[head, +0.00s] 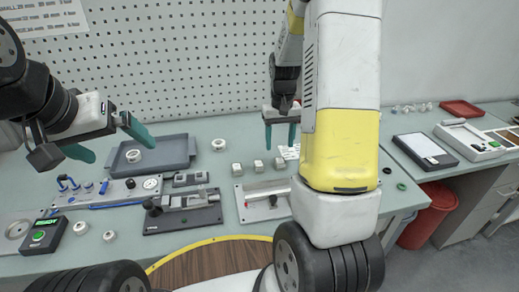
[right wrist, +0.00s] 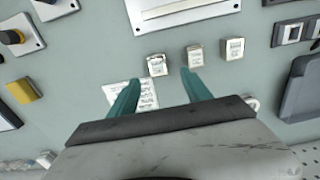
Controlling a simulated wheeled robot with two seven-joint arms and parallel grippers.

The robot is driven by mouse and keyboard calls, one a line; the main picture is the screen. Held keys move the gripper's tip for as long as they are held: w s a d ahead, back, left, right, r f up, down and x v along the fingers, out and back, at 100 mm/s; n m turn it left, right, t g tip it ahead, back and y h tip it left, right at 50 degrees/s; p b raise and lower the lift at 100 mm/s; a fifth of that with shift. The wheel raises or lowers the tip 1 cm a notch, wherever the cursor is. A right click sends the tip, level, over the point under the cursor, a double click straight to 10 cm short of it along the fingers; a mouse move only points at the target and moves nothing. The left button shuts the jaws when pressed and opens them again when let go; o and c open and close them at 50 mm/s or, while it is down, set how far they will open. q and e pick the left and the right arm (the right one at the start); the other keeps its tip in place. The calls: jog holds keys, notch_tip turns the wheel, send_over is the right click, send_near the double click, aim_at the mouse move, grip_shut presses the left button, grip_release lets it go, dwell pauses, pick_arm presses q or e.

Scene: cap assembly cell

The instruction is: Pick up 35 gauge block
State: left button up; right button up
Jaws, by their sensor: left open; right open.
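Three small metal gauge blocks stand in a row on the bench: a left one (head: 237,169), a middle one (head: 258,165) and a right one (head: 280,163). The right wrist view shows them as a left block (right wrist: 157,65), a middle block (right wrist: 195,55) and a right block (right wrist: 234,48). Their markings are too small to read, so I cannot tell which is 35. My right gripper (head: 280,147) is open and empty above the head view's right block; its fingers (right wrist: 160,80) point toward that block. My left gripper (head: 125,152) is open and empty over the left bench.
A white label card (right wrist: 148,92) lies beside the blocks. A grey tray (head: 180,152) with a ring part is at the left. A dark fixture (head: 185,222) and a light plate fixture (head: 250,214) stand in front of the blocks. A red bin (head: 430,215) stands beside the bench.

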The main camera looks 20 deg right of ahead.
aim_at(280, 160)
jog(key=f, duration=0.8)
jog(key=shift+s+d, duration=0.15)
jog(key=shift+d, duration=0.1)
jog(key=shift+c, duration=0.3)
jog(key=shift+r, duration=0.1)
grip_shut()
